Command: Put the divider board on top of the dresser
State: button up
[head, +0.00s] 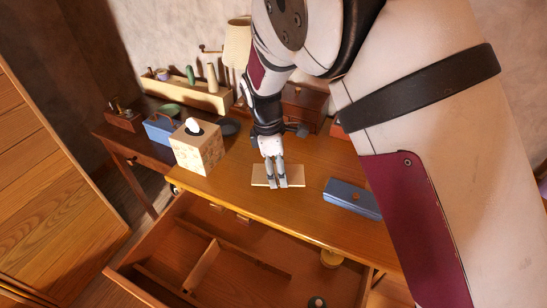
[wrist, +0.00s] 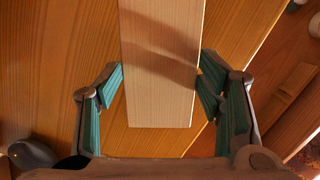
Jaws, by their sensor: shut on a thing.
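The divider board is a pale, flat, rectangular piece of wood (head: 295,174), seen over the brown dresser top (head: 240,195). In the wrist view the board (wrist: 160,60) runs between the two teal-padded fingers, which meet its long edges. My gripper (head: 277,184) points down and is shut on the board. The board looks flat and level with the top; whether it rests on it or hangs just above is hard to tell. Part of it is hidden behind the fingers in the head view.
An open drawer (head: 185,240) with wooden partitions juts out below the front edge. A tissue box (head: 197,150) stands left of the board, a blue case (head: 352,197) to its right. A long wooden box (head: 195,92) holding bottles stands at the back.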

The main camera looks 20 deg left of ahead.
jog(key=w+a, duration=0.3)
jog(key=a, duration=0.1)
jog(key=shift+w+f, duration=0.1)
jog(key=shift+f, duration=1.9)
jog(key=shift+f, duration=0.15)
jog(key=o, duration=1.2)
notch_tip(320, 180, up, 12)
jog(key=a, duration=0.1)
jog(key=shift+s+a, duration=0.25)
jog(key=shift+a, duration=0.05)
jog(key=shift+d+r, duration=0.1)
jog(key=shift+r, duration=0.1)
